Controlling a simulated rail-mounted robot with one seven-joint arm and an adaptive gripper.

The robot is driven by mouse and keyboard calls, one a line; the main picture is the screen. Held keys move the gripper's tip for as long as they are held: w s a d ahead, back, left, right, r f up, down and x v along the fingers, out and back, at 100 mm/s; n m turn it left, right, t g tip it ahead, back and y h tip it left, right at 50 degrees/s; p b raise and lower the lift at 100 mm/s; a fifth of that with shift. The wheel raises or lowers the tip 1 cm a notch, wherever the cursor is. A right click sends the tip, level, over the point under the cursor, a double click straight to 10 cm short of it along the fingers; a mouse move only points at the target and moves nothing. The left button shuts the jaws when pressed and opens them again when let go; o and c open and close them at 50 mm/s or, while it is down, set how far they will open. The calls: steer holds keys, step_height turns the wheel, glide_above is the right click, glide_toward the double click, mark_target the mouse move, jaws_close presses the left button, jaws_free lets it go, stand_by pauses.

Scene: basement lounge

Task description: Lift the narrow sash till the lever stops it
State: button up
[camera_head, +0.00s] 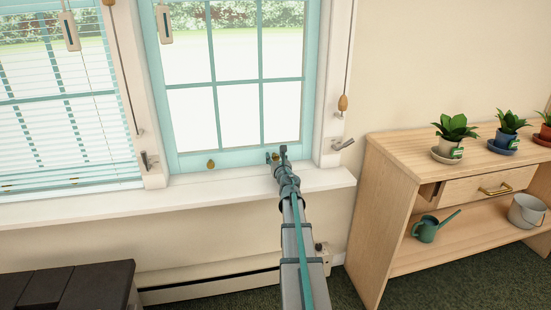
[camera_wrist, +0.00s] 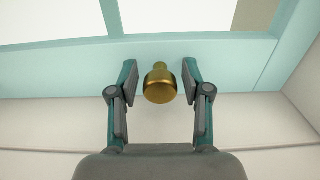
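The narrow sash (camera_head: 240,158) is the teal-framed window at centre, with its bottom rail down at the white sill. A brass knob (camera_head: 211,164) sits on the left of that rail. A second brass knob (camera_wrist: 160,84) sits on the rail in the wrist view. My gripper (camera_head: 276,156) is at the right part of the rail. In the wrist view my gripper (camera_wrist: 159,66) is open, one finger on each side of this knob, with gaps showing. A grey lever (camera_head: 343,144) is on the right jamb, and another lever (camera_head: 148,160) is on the post to the left.
A wider window with blinds (camera_head: 60,110) is at left. Cords with wooden pulls (camera_head: 343,103) hang beside the frames. A wooden shelf unit (camera_head: 400,150) with potted plants stands at right. A dark furniture top (camera_head: 70,285) is at lower left. A baseboard heater (camera_head: 210,287) runs below the sill.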

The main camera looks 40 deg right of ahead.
mark_target(273, 137)
jaws_close()
step_height(273, 137, up, 7)
steer(key=p, duration=0.6)
steer(key=shift+r+p, duration=0.15)
steer(key=shift+p, duration=0.25)
steer(key=shift+o, duration=1.7)
jaws_free()
steer(key=v, duration=1.2)
